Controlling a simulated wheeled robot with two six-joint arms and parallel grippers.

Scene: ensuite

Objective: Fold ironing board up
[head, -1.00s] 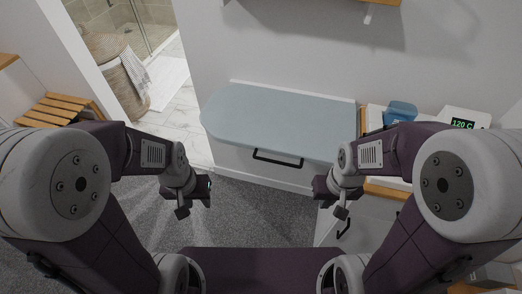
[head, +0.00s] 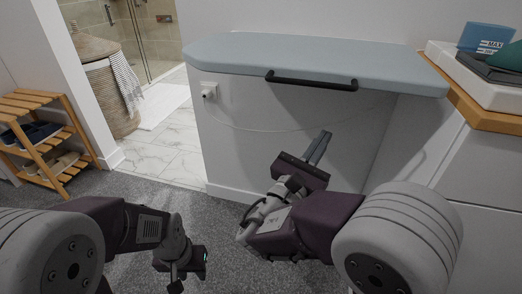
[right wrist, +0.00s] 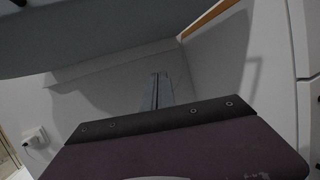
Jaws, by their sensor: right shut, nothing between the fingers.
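The ironing board (head: 310,57) is a pale blue-grey panel lying flat, out from the white wall. A black bar handle (head: 312,80) is on its front edge. In the right wrist view the board's underside (right wrist: 110,35) fills the upper left. My right gripper (head: 320,146) is below the board and handle, pointing towards the wall and touching neither. Its fingers (right wrist: 157,92) are together and empty. My left gripper (head: 182,266) is low at the left, over the carpet and well away from the board. Its finger gap is not clear.
A wooden-topped cabinet (head: 470,108) stands close at the right, with a white iron station (head: 484,80) and a blue water tank (head: 487,38). A wall socket (head: 208,90) with a plug and cable is under the board. A shoe rack (head: 45,140) and wicker basket (head: 103,85) are at left.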

